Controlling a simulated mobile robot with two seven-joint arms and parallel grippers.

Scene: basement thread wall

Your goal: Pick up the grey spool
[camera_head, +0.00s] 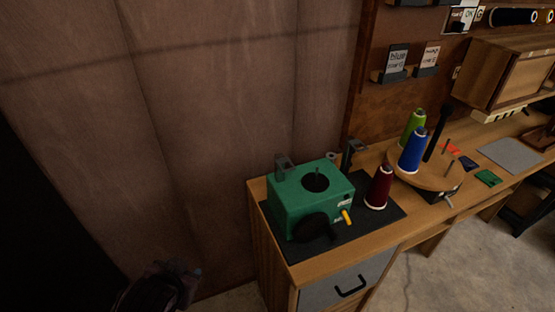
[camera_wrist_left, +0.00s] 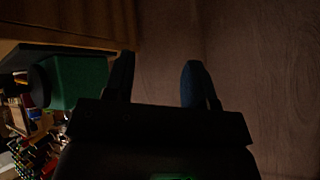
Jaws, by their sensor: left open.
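I cannot pick out a grey spool for certain in either view. A small grey round thing (camera_head: 331,157) shows just behind the green box, too small to tell what it is. The spools I see clearly are a green one (camera_head: 413,122), a blue one (camera_head: 413,150) and a dark red one (camera_head: 379,187). My left gripper (camera_wrist_left: 158,82) is open and empty in the left wrist view, its two fingers apart in front of the brown wall. Part of my left arm shows dark at the bottom left of the head view. My right gripper is not in view.
A green box (camera_head: 310,195) with a round hole and a yellow-handled crank stands on a dark mat (camera_head: 385,214) at the bench's left end. A round wooden stand (camera_head: 432,182) holds the green and blue spools. A wooden cabinet (camera_head: 505,72) hangs at right.

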